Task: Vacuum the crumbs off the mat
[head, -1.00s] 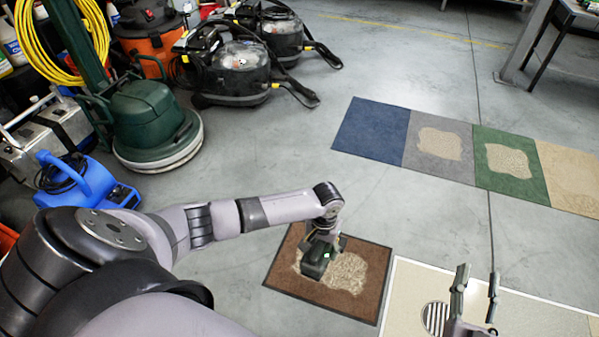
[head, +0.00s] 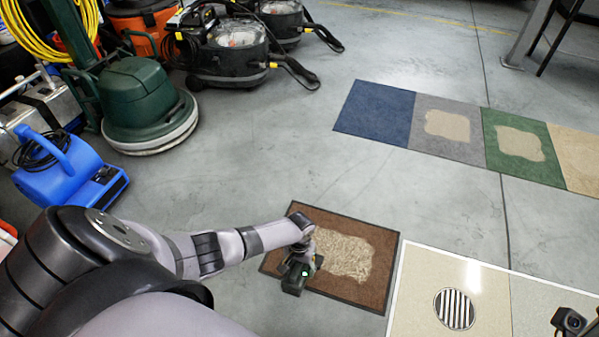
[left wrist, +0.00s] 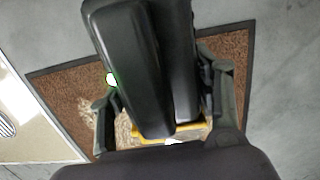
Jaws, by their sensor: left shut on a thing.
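The brown mat (head: 383,245) with a dark border lies on the floor at lower centre in the head view. A pale crumb patch (head: 345,255) covers its middle; my arm hides the patch's left end. My left gripper (head: 303,262) is shut on a dark handheld vacuum (head: 294,281), low over the mat's near-left part. In the left wrist view the vacuum (left wrist: 135,60) sits between both fingers of the gripper (left wrist: 165,110), and crumbs (left wrist: 122,125) show beside it. I cannot tell whether the nozzle touches the mat. My right gripper's fingers are out of view.
A pale panel with a round drain grate (head: 455,309) lies right of the mat. Blue, grey, green and tan mats (head: 375,115) lie farther back. A green floor machine (head: 145,105), blue blower (head: 62,170) and black vacuums (head: 230,60) stand at left. Floor between is clear.

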